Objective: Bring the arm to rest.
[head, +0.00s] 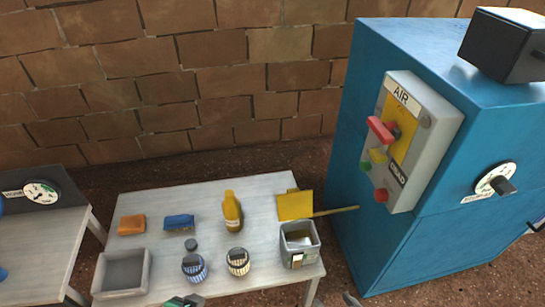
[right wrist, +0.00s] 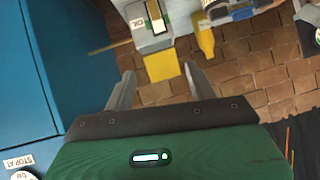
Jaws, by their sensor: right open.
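My right gripper (right wrist: 158,82) is open and empty in the right wrist view, with its two grey fingers apart and nothing between them. Beyond the fingertips is a yellow dustpan-like piece (right wrist: 161,66), apart from them. In the head view only a grey tip (head: 350,299), which seems to be part of my right gripper, shows at the bottom edge. My left gripper cannot be made out in either view.
A pale table (head: 150,193) holds a grey tray (head: 98,277), an orange block (head: 131,225), a blue block (head: 179,222), a yellow bottle (head: 232,212), two striped jars and a grey bin (head: 299,245). A blue cabinet (head: 350,130) stands right. A cut-off green shape (head: 183,301) is unclear.

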